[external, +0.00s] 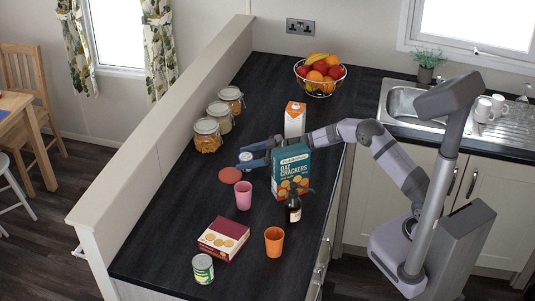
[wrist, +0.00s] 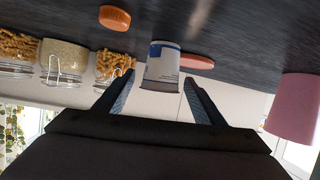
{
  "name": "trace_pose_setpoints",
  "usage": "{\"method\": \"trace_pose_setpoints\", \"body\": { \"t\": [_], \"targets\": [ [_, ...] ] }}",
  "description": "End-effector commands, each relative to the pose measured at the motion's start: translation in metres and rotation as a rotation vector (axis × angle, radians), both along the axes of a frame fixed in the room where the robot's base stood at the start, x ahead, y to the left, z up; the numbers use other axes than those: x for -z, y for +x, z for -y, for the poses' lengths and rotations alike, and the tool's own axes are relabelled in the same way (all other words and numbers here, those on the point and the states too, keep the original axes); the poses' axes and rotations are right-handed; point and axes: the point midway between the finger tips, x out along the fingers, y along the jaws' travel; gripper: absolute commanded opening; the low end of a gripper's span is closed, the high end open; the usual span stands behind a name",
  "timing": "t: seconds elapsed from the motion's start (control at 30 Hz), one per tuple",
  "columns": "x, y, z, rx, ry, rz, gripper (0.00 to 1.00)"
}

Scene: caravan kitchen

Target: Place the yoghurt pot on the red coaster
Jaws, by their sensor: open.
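The yoghurt pot (wrist: 163,62) is small and white with a blue label. In the external view the pot (external: 245,156) is at the tips of my gripper (external: 253,156). In the upside-down wrist view it shows between the open fingers of my gripper (wrist: 156,82), with a gap on each side. I cannot tell how far it lies between them. The red coaster (external: 230,174) lies flat and bare on the counter, just in front of the pot in the external view. In the wrist view the coaster (wrist: 197,62) is partly hidden behind the pot.
A pink cup (external: 244,196) stands near the coaster. A cracker box (external: 290,172) and dark bottle (external: 294,208) stand by my arm. A carton (external: 295,120) and glass jars (external: 208,136) are farther back. A round orange thing (wrist: 115,18) lies on the counter.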

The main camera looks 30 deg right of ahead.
Motion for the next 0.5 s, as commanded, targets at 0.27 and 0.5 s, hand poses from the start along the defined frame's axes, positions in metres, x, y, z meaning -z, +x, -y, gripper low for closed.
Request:
{"method": "trace_pose_setpoints", "body": {
  "t": [0.27, 0.5],
  "targets": [
    [-0.0001, -0.0001, 0.0001, 0.000, 0.000, 0.000, 0.20],
    [-0.0010, 0.0001, 0.0001, 0.000, 0.000, 0.001, 0.15]
  ]
}}
